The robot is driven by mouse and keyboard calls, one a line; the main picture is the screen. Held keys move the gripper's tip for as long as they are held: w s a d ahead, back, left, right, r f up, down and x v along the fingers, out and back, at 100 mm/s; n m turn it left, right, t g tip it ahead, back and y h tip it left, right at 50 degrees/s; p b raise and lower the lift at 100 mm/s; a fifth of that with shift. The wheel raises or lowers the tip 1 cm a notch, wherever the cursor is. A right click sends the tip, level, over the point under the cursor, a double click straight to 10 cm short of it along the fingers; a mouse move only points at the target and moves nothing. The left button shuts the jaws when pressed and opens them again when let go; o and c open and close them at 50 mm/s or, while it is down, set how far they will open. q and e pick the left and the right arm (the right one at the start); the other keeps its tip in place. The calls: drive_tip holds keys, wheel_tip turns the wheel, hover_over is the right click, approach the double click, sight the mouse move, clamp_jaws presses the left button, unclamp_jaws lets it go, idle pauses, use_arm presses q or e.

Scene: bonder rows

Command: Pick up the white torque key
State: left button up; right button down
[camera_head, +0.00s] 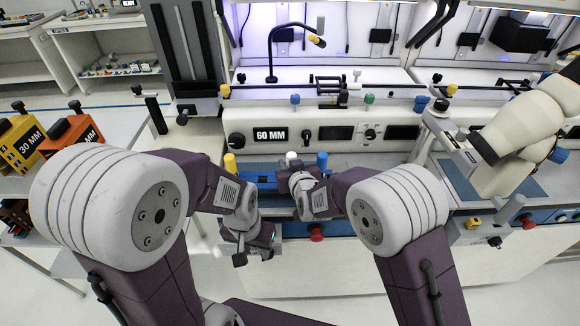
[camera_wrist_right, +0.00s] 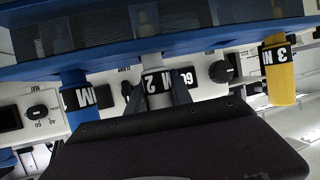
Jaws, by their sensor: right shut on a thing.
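The white torque key (camera_head: 291,156) stands at the workstation between a yellow key (camera_head: 230,163) and a blue key (camera_head: 322,160). In the right wrist view the white torque key (camera_wrist_right: 155,82), with a partly readable "2 M" label, is between my right fingers. My right gripper (camera_wrist_right: 160,98) is shut on it. The key's far end meets the blue rack (camera_wrist_right: 110,62), and I cannot tell whether it is seated or free. In the head view my right wrist hides most of this grip. My left gripper (camera_head: 254,257) hangs lower left, its tips apart and empty.
In the right wrist view the blue key (camera_wrist_right: 80,97) and yellow key (camera_wrist_right: 281,75) flank the held key. A "60 MM" panel (camera_head: 270,135) with knobs stands behind. A red button (camera_head: 316,234) is on the front. Yellow and orange boxes (camera_head: 70,135) stand at left.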

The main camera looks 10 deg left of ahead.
wheel_tip(320, 180, up, 18)
drive_tip(key=p, duration=0.5)
drive_tip(key=c, duration=1.9)
unclamp_jaws()
clamp_jaws()
drive_tip(key=shift+p, duration=0.3)
